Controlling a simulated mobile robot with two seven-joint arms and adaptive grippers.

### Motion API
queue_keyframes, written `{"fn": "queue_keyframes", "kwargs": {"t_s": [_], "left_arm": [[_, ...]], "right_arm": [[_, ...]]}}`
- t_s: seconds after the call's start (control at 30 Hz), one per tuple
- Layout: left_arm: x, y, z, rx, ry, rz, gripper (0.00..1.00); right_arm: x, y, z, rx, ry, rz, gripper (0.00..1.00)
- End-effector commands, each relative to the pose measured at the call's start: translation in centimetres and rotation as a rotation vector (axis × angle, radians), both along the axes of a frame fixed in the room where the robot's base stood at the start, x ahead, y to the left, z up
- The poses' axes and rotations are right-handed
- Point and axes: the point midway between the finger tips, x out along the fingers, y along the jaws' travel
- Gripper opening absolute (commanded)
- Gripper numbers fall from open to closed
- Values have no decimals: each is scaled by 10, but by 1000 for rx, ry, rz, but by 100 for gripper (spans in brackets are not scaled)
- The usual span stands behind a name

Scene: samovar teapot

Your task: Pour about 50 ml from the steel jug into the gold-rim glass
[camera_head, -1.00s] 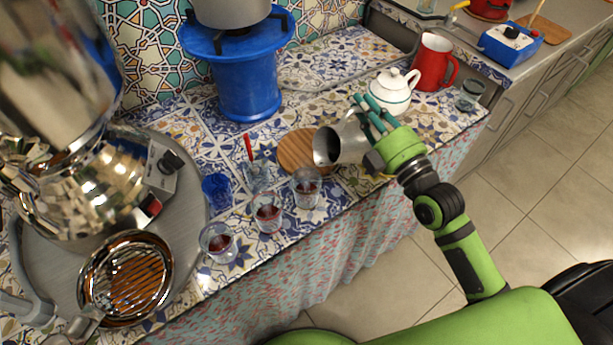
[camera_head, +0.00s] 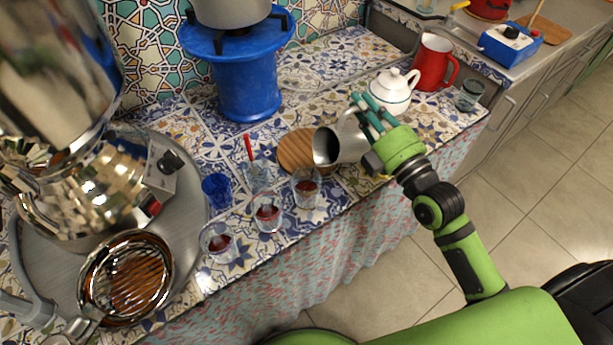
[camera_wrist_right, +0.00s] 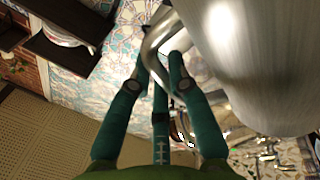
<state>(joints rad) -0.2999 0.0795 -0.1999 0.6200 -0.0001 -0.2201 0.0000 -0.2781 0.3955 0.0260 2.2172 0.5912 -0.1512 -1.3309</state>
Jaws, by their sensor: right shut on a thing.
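My right gripper (camera_head: 370,118) is shut on the handle of the steel jug (camera_head: 348,141). The jug is tilted, its dark mouth facing left, beside the round wooden board. The right wrist view shows the green fingers (camera_wrist_right: 160,62) around the handle, with the jug's body (camera_wrist_right: 265,60) filling the upper right. Three clear glasses with dark red liquid stand near the counter's front edge: a right one (camera_head: 306,190), a middle one (camera_head: 267,213) and a left one (camera_head: 218,242). The right glass is nearest the jug's mouth. I cannot tell which has the gold rim, and no stream shows. My left gripper is not in view.
A clear glass with a red stick (camera_head: 257,176) and a blue glass (camera_head: 216,190) stand behind the row. The wooden board (camera_head: 294,150) lies behind the jug. A white teapot (camera_head: 390,91) and red pitcher (camera_head: 433,64) stand right. A large samovar (camera_head: 85,185) fills the left.

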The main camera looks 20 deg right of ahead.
Motion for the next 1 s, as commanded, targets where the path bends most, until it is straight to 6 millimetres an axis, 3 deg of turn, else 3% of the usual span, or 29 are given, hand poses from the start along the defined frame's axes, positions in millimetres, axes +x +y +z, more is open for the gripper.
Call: {"fn": "queue_keyframes", "kwargs": {"t_s": [1.0], "left_arm": [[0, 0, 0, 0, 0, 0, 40]], "right_arm": [[-1, 3, 6, -28, -17, 0, 0]]}}
